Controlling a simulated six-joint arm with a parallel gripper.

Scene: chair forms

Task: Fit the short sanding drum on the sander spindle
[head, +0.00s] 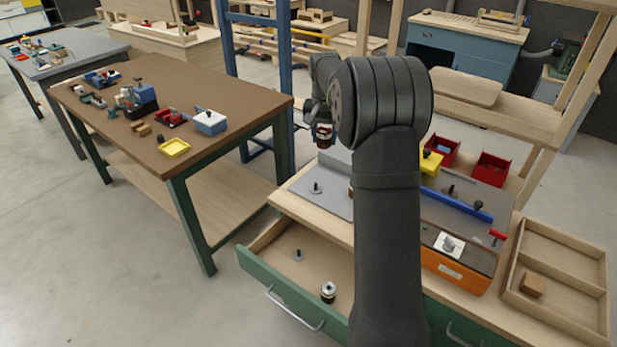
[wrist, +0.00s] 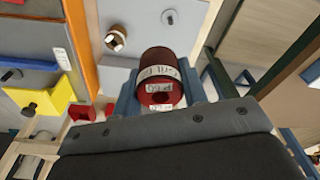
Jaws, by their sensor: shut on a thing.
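My gripper (wrist: 167,92) is shut on a dark red sanding drum (wrist: 160,72) with white labels, its round end with a dark hole facing the wrist camera. In the head view the held drum (head: 324,134) hangs above the bench, partly hidden by my arm. A grey plate (head: 330,199) lies below, with a dark upright spindle (head: 316,187) on a round base; the spindle shows in the wrist view (wrist: 170,17), apart from the drum. Another brown drum (wrist: 116,39) with a pale end is on the plate. I cannot tell which drum is shorter.
An open green drawer (head: 275,280) holds a black-and-white drum-like part (head: 328,291) and a small spindle-like part (head: 298,255). Right are an orange box (head: 455,272), a blue bar (head: 455,202), red bins (head: 490,169) and a wooden tray (head: 560,255). My arm hides the bench middle.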

